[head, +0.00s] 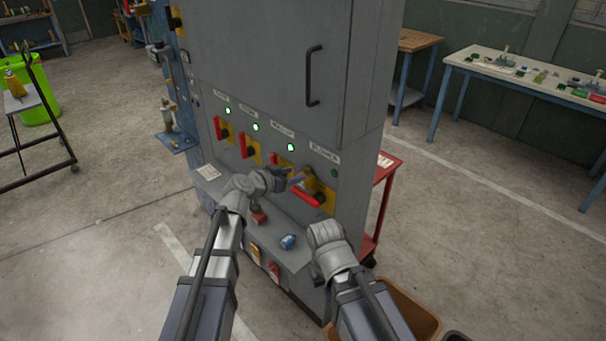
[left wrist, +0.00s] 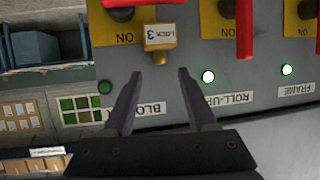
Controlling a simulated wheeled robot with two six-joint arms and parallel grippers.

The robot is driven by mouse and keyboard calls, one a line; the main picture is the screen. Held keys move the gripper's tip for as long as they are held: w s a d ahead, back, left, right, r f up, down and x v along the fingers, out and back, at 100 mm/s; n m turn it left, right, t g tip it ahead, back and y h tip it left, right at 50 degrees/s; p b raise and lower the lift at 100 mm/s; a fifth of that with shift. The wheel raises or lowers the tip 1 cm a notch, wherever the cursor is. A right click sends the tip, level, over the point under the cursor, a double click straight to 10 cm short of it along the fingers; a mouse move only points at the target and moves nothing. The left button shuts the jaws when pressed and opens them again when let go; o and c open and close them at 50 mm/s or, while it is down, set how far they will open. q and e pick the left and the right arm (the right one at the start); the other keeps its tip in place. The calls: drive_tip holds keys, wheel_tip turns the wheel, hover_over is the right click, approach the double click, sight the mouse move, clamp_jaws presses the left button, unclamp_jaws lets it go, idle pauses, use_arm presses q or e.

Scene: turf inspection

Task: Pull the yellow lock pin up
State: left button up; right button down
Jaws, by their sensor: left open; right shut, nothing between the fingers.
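The yellow lock pin (left wrist: 160,56) sits under a tag reading LOCK 3 at the rightmost switch, the one with a red handle (head: 307,197); the pin also shows in the head view (head: 313,184). The left wrist view is upside down. My left gripper (left wrist: 160,74) is open, its two dark fingers pointing at the pin from either side, apart from it, with nothing between them. In the head view it (head: 297,181) is close to the switch. My right gripper (head: 325,236) is low in front of the cabinet, empty; its fingers are mostly hidden.
The grey cabinet (head: 265,60) has several red-handled switches. Lamps above the left three glow green; the rightmost lamp (head: 334,173) is dark. A ledge holds a small blue object (head: 288,241) and a red one (head: 259,217). A red cart (head: 381,190) stands right.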

sight(305, 171)
use_arm(q)
drive_tip(key=b+x, duration=0.2)
drive_tip(key=x, duration=0.3)
drive_tip(key=shift+w+d+f, duration=0.2)
drive_tip(key=shift+w, duration=0.1)
clamp_jaws()
